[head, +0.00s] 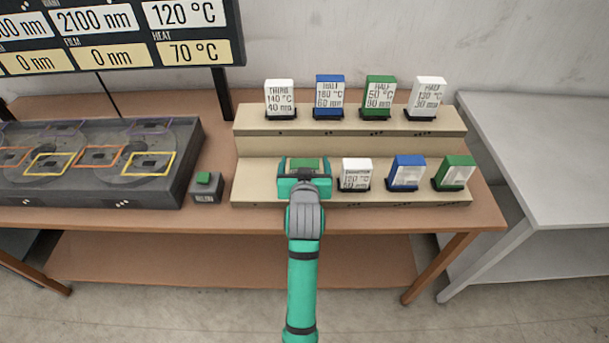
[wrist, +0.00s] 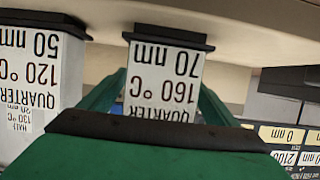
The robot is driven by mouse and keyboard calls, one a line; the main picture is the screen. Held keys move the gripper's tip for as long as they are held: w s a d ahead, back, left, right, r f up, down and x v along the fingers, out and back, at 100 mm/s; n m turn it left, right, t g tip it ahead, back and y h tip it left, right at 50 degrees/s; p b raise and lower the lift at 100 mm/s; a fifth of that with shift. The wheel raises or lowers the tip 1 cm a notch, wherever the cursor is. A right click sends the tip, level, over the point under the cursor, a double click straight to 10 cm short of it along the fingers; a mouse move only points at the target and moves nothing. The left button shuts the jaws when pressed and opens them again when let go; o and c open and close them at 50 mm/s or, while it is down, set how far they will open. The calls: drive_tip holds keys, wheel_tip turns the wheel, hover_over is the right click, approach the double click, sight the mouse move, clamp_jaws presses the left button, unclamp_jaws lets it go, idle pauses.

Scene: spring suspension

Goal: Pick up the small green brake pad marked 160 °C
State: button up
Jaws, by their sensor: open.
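The brake pad marked QUARTER, 160 °C, 70 nm (wrist: 165,75) shows its white label upside down in the wrist view, with a dark base. In the head view, a green top (head: 304,164) shows between my fingers at the left end of the lower step; my gripper hides the rest. My gripper (head: 304,172) is open, with one teal finger on each side of this pad. I cannot tell whether the fingers touch it.
A white pad marked 120 °C (head: 356,173) stands close on the right, then a blue pad (head: 406,172) and a green pad (head: 454,172). Several pads stand on the upper step (head: 350,122). A small box with a green button (head: 204,180) and a dark fixture (head: 95,165) are left.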

drive_tip(key=shift+w, duration=0.25)
drive_tip(key=c, duration=1.3)
drive_tip(key=shift+c, duration=0.3)
